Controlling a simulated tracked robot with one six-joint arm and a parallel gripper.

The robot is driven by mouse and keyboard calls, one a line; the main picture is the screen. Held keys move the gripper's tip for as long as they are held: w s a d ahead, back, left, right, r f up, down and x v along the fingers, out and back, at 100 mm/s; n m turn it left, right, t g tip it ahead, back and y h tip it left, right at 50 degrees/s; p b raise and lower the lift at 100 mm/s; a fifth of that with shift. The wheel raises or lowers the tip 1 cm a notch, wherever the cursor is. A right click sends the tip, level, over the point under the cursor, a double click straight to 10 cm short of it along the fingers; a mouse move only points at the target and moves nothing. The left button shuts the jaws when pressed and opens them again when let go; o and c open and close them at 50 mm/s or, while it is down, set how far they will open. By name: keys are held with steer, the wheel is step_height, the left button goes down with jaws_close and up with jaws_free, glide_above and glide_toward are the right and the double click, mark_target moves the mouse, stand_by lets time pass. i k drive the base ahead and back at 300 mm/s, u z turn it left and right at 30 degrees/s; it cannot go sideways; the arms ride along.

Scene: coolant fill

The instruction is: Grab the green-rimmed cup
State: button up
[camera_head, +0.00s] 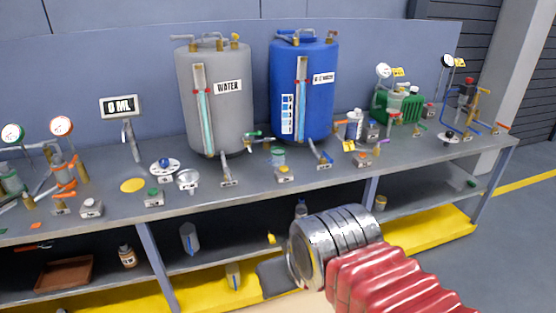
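A small clear cup with a green rim (278,156) stands upright on the grey workbench (208,196), in front of the gap between the grey and blue tanks. My arm reaches in from the lower right with a red ribbed sleeve and a silver metal end, where my gripper (335,243) is. That end is in front of the bench's lower shelf, below and a little right of the cup, and apart from it. No fingers show clearly, so I cannot tell their opening or whether they hold anything.
A grey WATER tank (214,105) and a blue tank (303,110) stand behind the cup. Small labelled stands, valves and a yellow disc (132,185) sit along the bench. Another clear container (188,238) and a brown tray (52,273) are on the lower shelf.

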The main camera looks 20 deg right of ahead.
mark_target(278, 153)
steer(key=k, duration=0.65)
steer(key=z, duration=0.55)
steer(key=i, duration=1.5)
steer(key=u, duration=0.35)
steer(key=i, duration=0.6)
steer(key=u, duration=0.45)
